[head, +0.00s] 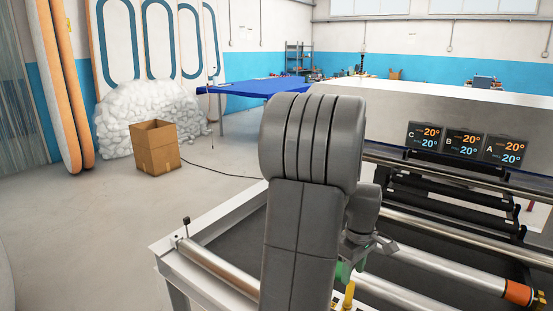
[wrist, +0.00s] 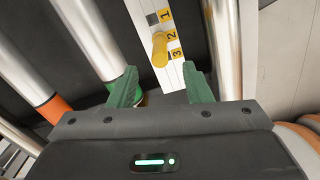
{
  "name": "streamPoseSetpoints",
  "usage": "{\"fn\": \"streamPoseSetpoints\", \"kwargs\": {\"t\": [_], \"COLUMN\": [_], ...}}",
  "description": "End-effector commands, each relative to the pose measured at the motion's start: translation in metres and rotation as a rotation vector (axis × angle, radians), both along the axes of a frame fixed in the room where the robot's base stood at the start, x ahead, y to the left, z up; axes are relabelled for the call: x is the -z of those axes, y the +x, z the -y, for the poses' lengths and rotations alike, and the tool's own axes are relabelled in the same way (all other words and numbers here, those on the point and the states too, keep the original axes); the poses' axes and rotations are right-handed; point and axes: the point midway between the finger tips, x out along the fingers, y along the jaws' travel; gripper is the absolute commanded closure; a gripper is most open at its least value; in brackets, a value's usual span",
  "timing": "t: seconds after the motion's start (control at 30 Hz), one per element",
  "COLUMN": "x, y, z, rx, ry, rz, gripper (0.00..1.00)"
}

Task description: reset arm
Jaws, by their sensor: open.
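In the wrist view, my gripper (wrist: 160,92) has two green fingers spread apart, with nothing between them. Past the fingertips, a white strip (wrist: 168,75) carries yellow labels numbered 1, 2 and 3. A yellow peg or knob (wrist: 159,48) stands on this strip beside the labels. In the head view, my grey arm rises in the middle and hides much of the machine. Only a bit of green near my gripper and a yellow piece (head: 349,296) show beside the arm at the bottom.
The machine has metal rollers (head: 440,267), one with an orange end (head: 518,292), and a panel (head: 465,143) of temperature displays. An open cardboard box (head: 156,148) stands on the floor at left, before a white bulky heap (head: 150,108). A blue-topped table (head: 255,87) stands behind.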

Motion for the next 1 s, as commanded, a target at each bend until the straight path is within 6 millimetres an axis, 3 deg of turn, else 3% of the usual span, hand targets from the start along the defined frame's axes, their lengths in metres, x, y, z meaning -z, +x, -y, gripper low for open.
{"fn": "streamPoseSetpoints", "kwargs": {"t": [0.3, 0.5, 0.6, 1.0], "x": [0.065, 0.095, 0.101, 0.094], "y": [-0.001, -0.001, 0.0, 0.0], "z": [0.0, 0.0, 0.0, 0.0], "rx": [0.0, 0.0, 0.0, 0.0], "ry": [0.002, 0.001, 0.001, -0.001], "rz": [-0.004, -0.002, -0.001, 0.001], "gripper": [0.55, 0.55, 0.55, 0.55]}}
